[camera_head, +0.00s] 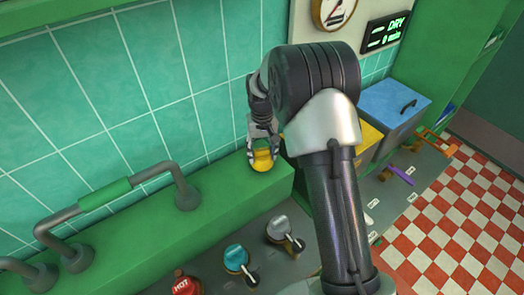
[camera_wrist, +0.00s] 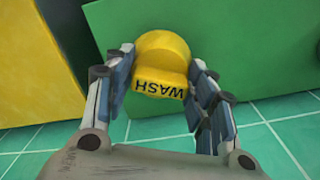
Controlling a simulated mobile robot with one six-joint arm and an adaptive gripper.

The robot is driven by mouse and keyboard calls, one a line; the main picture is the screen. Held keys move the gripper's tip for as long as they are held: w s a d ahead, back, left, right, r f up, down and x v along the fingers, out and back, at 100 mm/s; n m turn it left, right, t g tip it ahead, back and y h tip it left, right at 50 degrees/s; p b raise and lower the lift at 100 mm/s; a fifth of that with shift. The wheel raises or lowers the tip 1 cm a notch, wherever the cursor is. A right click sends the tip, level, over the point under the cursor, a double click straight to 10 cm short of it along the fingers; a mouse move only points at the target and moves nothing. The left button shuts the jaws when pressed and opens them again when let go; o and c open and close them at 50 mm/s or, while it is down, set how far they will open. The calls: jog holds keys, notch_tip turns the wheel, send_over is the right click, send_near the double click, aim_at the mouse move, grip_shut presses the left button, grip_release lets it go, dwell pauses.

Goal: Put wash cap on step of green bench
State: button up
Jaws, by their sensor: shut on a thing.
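The yellow wash cap (camera_head: 263,161), marked WASH in the wrist view (camera_wrist: 162,62), is held between the fingers of my gripper (camera_head: 262,148). My gripper also shows in the wrist view (camera_wrist: 160,85), shut with one finger on each side of the cap. The cap is over the right end of the green bench's ledge (camera_head: 225,190), near the tiled wall. In the wrist view the green surface (camera_wrist: 240,40) lies behind the cap. I cannot tell whether the cap touches it.
A grey pipe rail with a green grip (camera_head: 105,194) stands on the ledge to the left. Red HOT (camera_head: 186,285), teal (camera_head: 236,258) and grey (camera_head: 278,228) caps sit on the grey surface in front. Yellow (camera_head: 368,140) and blue (camera_head: 395,105) boxes stand at right.

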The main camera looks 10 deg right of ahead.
jog(key=shift+f+b, duration=0.3)
jog(key=shift+f, duration=0.3)
dwell(0.3)
jog(key=o, duration=1.1)
jog(key=shift+c, duration=0.2)
jog(key=shift+r, duration=0.1)
notch_tip(320, 180, up, 11)
jog(key=shift+r, duration=0.45)
